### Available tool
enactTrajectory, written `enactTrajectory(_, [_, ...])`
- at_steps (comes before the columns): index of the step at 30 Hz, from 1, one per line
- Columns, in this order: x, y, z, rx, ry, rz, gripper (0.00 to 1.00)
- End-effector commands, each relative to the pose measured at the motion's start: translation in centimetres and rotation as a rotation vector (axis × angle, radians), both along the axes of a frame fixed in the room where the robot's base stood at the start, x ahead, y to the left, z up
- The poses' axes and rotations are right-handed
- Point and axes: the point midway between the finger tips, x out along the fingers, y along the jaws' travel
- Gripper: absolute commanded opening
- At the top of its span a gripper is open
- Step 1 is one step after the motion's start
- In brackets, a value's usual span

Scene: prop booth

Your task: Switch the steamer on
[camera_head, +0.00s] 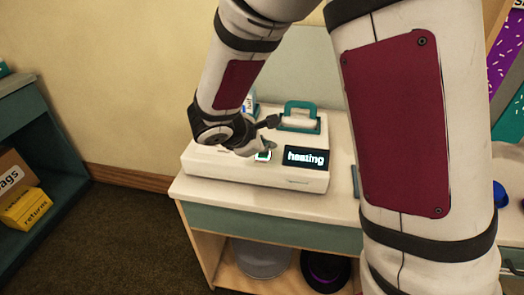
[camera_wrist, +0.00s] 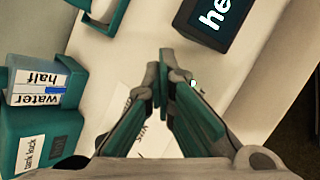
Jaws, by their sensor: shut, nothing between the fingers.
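The steamer (camera_head: 250,172) is a white box on the counter, with a teal-framed handle (camera_head: 299,112) at its back. Its black display (camera_head: 305,157) is lit and reads "heating"; part of it also shows in the wrist view (camera_wrist: 213,20). A small lit button (camera_head: 263,156) sits left of the display, partly hidden by my gripper. My gripper (camera_head: 262,143) is shut and empty, with its tips just above or at the button; I cannot tell whether they touch. In the wrist view my fingertips (camera_wrist: 164,85) meet over the white casing. A water tank (camera_wrist: 38,85) marked "water half" shows at left.
A teal block labelled "tank lock" (camera_wrist: 40,138) is beside the water tank. The counter (camera_head: 225,200) has a narrow bare front edge. A shelf below holds round dark and grey items (camera_head: 325,270). A yellow box (camera_head: 25,208) is on the left shelf.

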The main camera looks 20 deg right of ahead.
Motion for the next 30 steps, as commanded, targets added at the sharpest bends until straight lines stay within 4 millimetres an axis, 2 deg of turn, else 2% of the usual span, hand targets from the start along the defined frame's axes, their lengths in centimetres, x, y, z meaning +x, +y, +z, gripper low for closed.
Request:
enactTrajectory(11, [-0.1, 0.0, -0.3, 0.003, 0.005, 0.000, 0.00])
enactTrajectory(26, [-0.1, 0.0, 0.5, 0.002, 0.004, 0.000, 0.00])
enactTrajectory(30, [-0.1, 0.0, 1.4, 0.002, 0.002, 0.001, 0.00])
